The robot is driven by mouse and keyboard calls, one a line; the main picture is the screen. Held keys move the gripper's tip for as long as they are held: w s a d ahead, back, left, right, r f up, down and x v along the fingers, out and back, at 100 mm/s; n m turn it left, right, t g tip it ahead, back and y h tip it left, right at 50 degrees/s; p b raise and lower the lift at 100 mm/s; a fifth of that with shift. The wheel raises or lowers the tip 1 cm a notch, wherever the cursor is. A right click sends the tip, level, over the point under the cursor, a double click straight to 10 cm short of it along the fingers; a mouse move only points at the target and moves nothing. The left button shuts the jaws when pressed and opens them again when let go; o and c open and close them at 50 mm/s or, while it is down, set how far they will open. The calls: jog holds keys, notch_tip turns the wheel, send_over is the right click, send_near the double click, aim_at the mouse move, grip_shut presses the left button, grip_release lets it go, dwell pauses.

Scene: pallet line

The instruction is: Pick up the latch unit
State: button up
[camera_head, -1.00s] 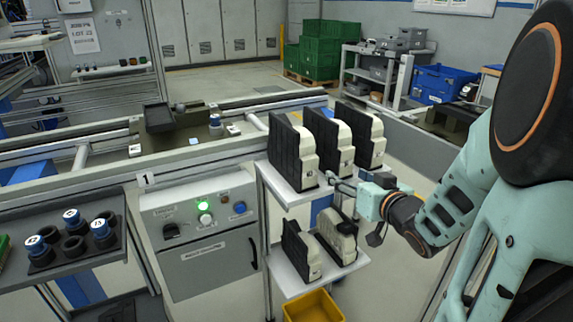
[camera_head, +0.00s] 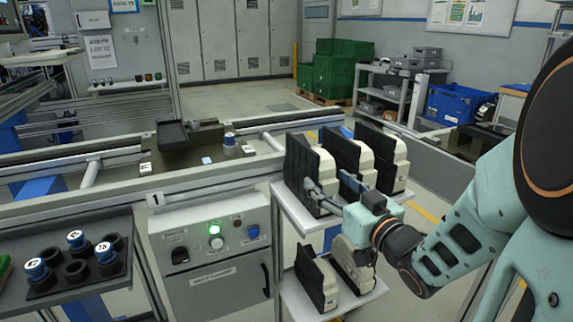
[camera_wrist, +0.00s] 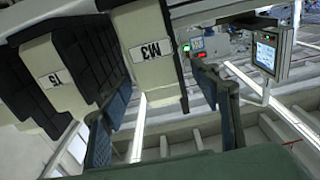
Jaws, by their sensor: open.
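Several black-and-cream units stand upright on two shelves; no marking tells me which one is the latch unit. The left unit on the upper shelf (camera_head: 302,165) is marked M3 in the wrist view (camera_wrist: 146,45). My gripper (camera_head: 333,189) is open at the front of this unit, one finger toward each side of it. In the wrist view the fingers (camera_wrist: 165,118) show with the M3 face between and beyond them; contact is not visible. A neighbouring unit (camera_wrist: 58,78) lies beyond the left finger. My gripper partly hides the units on the upper shelf.
Two more units (camera_head: 315,280) stand on the lower shelf, below my gripper. A control box (camera_head: 213,265) with a green light is left of the shelves. A tray (camera_head: 75,262) holds blue-capped cylinders. A conveyor rail (camera_head: 110,193) runs behind.

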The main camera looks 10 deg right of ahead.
aim_at(309, 165)
jog(key=shift+w+a+p, duration=0.3)
jog(key=shift+w+p, duration=0.35)
jog(key=shift+p, duration=1.5)
jog(key=shift+f+b+x, duration=0.2)
jog(key=shift+b+x, duration=0.2)
jog(key=shift+x, duration=0.7)
jog(key=shift+b+x, duration=0.45)
jog(key=shift+x, duration=2.5)
jog(key=shift+c, duration=0.6)
jog(key=shift+r, duration=0.1)
jog(key=c, duration=1.4)
